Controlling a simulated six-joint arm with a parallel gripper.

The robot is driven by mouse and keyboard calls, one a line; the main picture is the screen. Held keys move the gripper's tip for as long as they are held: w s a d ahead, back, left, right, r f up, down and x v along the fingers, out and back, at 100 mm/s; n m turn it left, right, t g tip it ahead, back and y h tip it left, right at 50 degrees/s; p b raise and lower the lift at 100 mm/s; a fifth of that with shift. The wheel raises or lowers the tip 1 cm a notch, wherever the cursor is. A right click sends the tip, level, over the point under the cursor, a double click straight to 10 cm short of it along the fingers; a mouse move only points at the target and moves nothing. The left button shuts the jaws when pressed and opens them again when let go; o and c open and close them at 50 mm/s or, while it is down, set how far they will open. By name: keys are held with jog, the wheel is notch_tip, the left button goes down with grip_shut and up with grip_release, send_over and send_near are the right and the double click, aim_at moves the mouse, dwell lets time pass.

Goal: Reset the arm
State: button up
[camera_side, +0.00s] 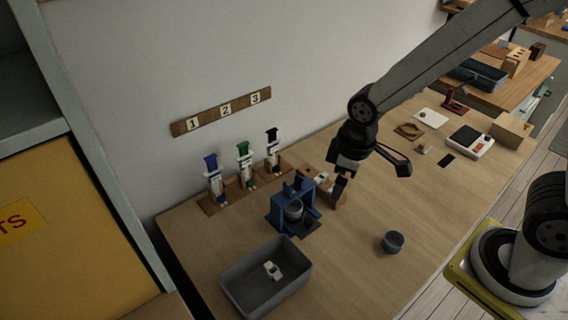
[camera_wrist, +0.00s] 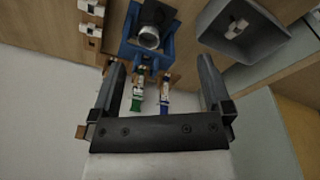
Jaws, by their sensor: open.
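My gripper (camera_side: 340,186) hangs above the wooden bench, just right of the blue stand (camera_side: 278,214) in the side view. In the wrist view my gripper (camera_wrist: 162,85) shows two dark fingers spread wide with nothing held between them. The blue stand also shows in the wrist view (camera_wrist: 133,49), beyond the fingers, with a round grey metal cup (camera_wrist: 148,38) in it. Part of the bench behind the fingers is hidden in the side view.
Blue (camera_side: 213,178), green (camera_side: 245,162) and black (camera_side: 272,148) topped tools stand in a rack below a numbered board (camera_side: 222,111). A grey bin (camera_side: 234,273) holds a small white part (camera_side: 272,270). A dark round cup (camera_side: 393,242) stands on the bench (camera_side: 345,262). A white-topped device (camera_side: 470,141) is farther right.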

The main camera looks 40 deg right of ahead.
jog(key=s+d+m, duration=0.4)
jog(key=d+m, duration=0.2)
jog(key=d, duration=0.1)
jog(key=shift+d+t, duration=0.3)
jog(key=shift+t, duration=0.1)
